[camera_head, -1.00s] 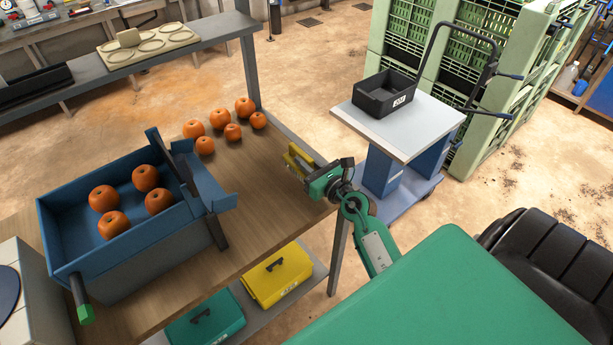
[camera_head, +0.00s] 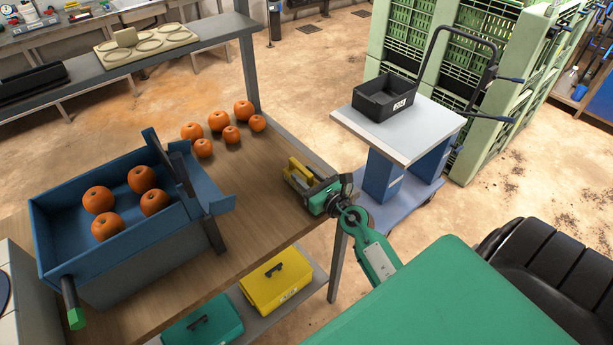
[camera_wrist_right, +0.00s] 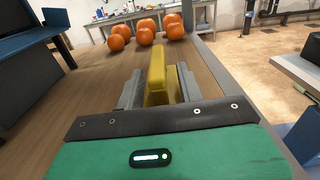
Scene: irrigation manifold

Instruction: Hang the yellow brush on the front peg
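The yellow brush (camera_head: 299,170) is at my right gripper (camera_head: 304,180), over the right end of the wooden table. In the right wrist view the yellow brush (camera_wrist_right: 157,72) stands up between the two grey fingers of the right gripper (camera_wrist_right: 160,88), which look closed against its sides. Its lower part is hidden by the gripper body. I cannot make out the front peg in either view. My left gripper is not in view.
Several oranges (camera_head: 218,121) lie on the wooden table (camera_head: 255,185). A blue tray (camera_head: 95,258) with more oranges stands at left. Below are yellow (camera_head: 275,283) and green (camera_head: 205,325) boxes. A trolley (camera_head: 398,137) with a black bin (camera_head: 383,97) stands beyond the table's right end.

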